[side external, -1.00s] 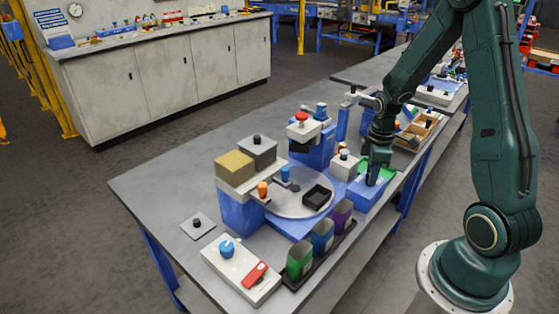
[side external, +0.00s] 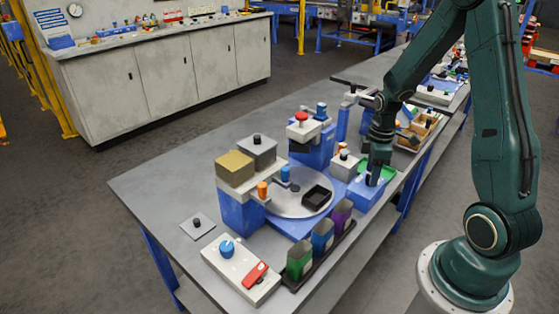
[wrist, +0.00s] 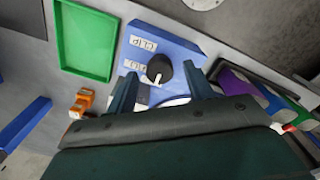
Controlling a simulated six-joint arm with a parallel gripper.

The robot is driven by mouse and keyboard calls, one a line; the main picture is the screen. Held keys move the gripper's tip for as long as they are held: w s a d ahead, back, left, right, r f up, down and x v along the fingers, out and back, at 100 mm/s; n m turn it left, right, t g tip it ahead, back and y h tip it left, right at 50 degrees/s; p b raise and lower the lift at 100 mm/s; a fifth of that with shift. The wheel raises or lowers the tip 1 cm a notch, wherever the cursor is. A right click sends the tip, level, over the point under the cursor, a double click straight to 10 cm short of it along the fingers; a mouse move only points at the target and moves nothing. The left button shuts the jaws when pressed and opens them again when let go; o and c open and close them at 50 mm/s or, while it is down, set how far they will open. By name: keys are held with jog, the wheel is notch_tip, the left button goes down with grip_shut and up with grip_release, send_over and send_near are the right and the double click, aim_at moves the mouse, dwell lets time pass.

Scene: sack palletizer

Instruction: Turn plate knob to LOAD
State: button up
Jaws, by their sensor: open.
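The plate knob (wrist: 160,68) is round and black with a white pointer. It sits on a blue box (wrist: 190,48) with white labels, whose lettering is too small to read surely. In the wrist view my gripper (wrist: 159,77) is open, with one finger on each side of the knob and gaps showing. I cannot tell whether the fingertips reach down to knob height. In the side view my gripper (side external: 375,178) points down over the blue box (side external: 362,197), and hides the knob there.
A green tray (wrist: 88,40) and an orange part (wrist: 82,103) lie to the left of the box in the wrist view. A round grey turntable (side external: 290,207) stands beside the box. Purple, blue and green (side external: 300,258) bins stand in a black rack nearby.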

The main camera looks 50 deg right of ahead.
notch_tip(320, 180, up, 13)
jog(key=shift+r, duration=0.15)
dwell(0.5)
jog(key=s+a+r+m+t, duration=0.2)
jog(key=s+a+r, duration=0.3)
jog(key=a, duration=0.4)
jog(key=s+a+r+m+t, duration=0.3)
jog(key=s+a+r+m, duration=0.2)
jog(key=a, duration=0.5)
jog(key=shift+s+a+r+t, duration=0.2)
jog(key=shift+s+t, duration=0.1)
jog(key=shift+s, duration=0.45)
